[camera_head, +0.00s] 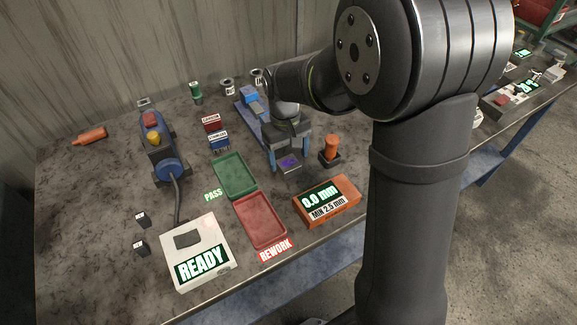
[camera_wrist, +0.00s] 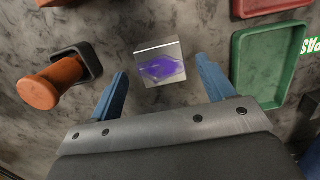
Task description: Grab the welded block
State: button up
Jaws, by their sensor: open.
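The welded block (camera_head: 290,167) is a small grey block with a purple mark on its top, on the table. In the wrist view the block (camera_wrist: 160,63) lies in line with the gap between my fingertips, slightly toward the top of the picture. My gripper (camera_head: 289,153) points down over it, with its blue fingers apart and nothing between them. In the wrist view my gripper (camera_wrist: 162,68) shows a finger on each side of the block, with visible space on both sides. I cannot tell the exact height of the fingertips above the table.
A green PASS tray (camera_head: 221,163) and a red REWORK tray (camera_head: 246,205) lie left of the block. An orange-handled tool in a dark holder (camera_head: 331,157) stands close on its right. An orange gauge box (camera_head: 328,201) is in front. A white READY device (camera_head: 201,252) stands front left.

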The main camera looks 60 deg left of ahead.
aim_at(288, 163)
jog(key=shift+s+d+f, duration=0.1)
jog(key=shift+d+f, duration=0.1)
jog(key=shift+f, duration=1.3)
jog(key=c, duration=1.2)
jog(key=shift+c, duration=0.8)
jog(key=shift+r, duration=0.15)
